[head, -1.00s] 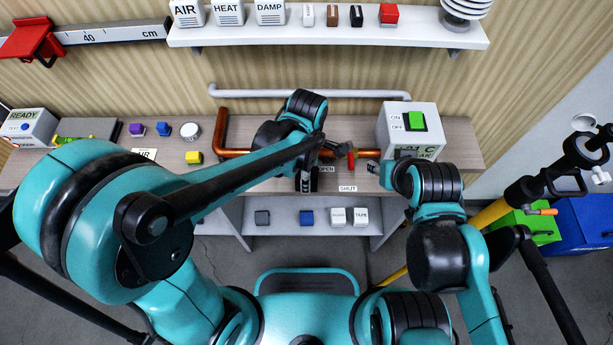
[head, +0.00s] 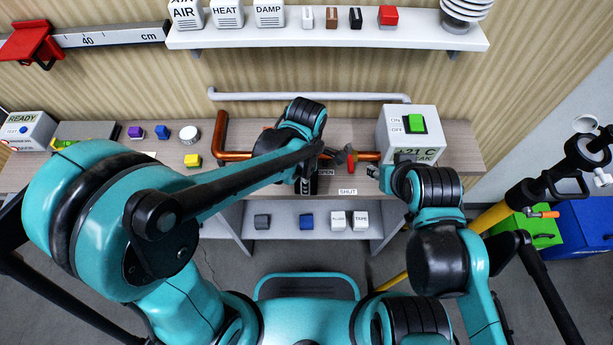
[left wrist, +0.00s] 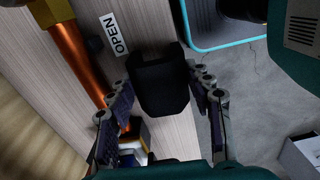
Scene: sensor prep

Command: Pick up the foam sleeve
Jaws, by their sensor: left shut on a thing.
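The foam sleeve (left wrist: 160,82) is a black, blocky piece near the OPEN label in the left wrist view. It sits between the two fingers of my left gripper (left wrist: 162,98), which is shut on it. In the head view my left gripper (head: 306,180) is above the front edge of the bench, left of the red valve handle, and the arm hides much of it. My right gripper (head: 375,174) is in front of the white switch box, small and dark; its jaws cannot be made out.
A copper pipe (head: 236,155) runs along the bench, with a red valve handle (head: 351,162). The white switch box (head: 405,135) stands at right. A lower shelf (head: 270,232) holds several blocks.

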